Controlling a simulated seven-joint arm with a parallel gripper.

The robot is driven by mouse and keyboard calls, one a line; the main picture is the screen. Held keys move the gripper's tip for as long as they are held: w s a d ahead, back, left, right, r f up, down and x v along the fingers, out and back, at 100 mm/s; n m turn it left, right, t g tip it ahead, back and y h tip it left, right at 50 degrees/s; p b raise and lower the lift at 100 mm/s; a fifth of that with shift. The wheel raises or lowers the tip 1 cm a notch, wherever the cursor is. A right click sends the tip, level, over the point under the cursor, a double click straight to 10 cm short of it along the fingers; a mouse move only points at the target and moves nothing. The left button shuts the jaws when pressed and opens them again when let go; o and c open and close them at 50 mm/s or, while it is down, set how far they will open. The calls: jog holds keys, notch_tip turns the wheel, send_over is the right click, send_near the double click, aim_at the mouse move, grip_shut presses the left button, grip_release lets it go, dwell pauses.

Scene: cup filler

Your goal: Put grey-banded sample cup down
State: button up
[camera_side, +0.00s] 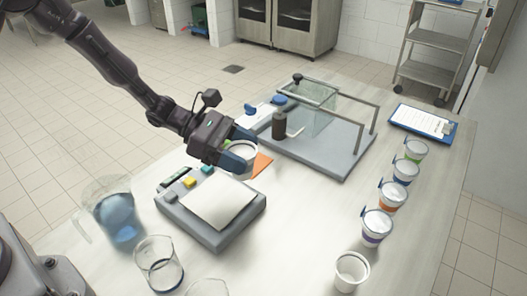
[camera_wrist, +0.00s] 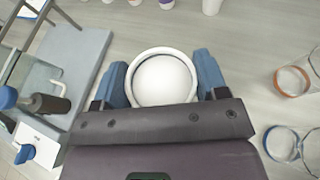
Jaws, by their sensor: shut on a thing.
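My gripper (camera_side: 232,152) is shut on a white cup (camera_side: 240,159), with a blue finger on either side of it. The wrist view shows the cup (camera_wrist: 163,78) from above, its round rim between the blue fingertips of my gripper (camera_wrist: 162,80). The cup looks upright. Its band is mostly hidden by the fingers, so I cannot make out the grey. I cannot tell whether the cup touches the surface below.
A grey scale with a white plate (camera_side: 222,199) lies in front of the cup. A grey-based dispenser (camera_side: 333,160) stands behind it to the right. Several banded cups line the right side, with a white cup (camera_side: 351,271) nearest. A pitcher (camera_side: 118,215) and glass beaker (camera_side: 159,265) stand front left.

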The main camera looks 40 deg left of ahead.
jog(key=shift+s+a+r, duration=0.2)
jog(key=shift+s+r, duration=0.05)
jog(key=shift+s, duration=0.25)
jog(key=shift+s+a+r, duration=0.15)
jog(key=shift+s+r, duration=0.05)
jog(key=shift+s, duration=0.25)
jog(key=s+a+r+n+t, duration=0.1)
jog(key=s+a+r, duration=0.4)
jog(key=s+a, duration=0.15)
jog(key=s, duration=0.9)
jog(key=shift+m+g, duration=0.4)
jog(key=w+d+f, duration=0.1)
jog(key=w+f, duration=0.1)
jog(key=w, duration=0.2)
jog(key=w+d+f, duration=0.1)
jog(key=w+f, duration=0.2)
jog(key=w, duration=0.1)
jog(key=w+d+f, duration=0.1)
jog(key=w+f, duration=0.2)
jog(key=w, duration=0.1)
jog(key=shift+w+d+f, duration=0.1)
jog(key=shift+w+f, duration=0.1)
jog(key=shift+w, duration=0.2)
jog(key=shift+w+d+f, duration=0.1)
jog(key=shift+w+f, duration=0.15)
jog(key=shift+f, duration=1.6)
jog(key=shift+f, duration=0.1)
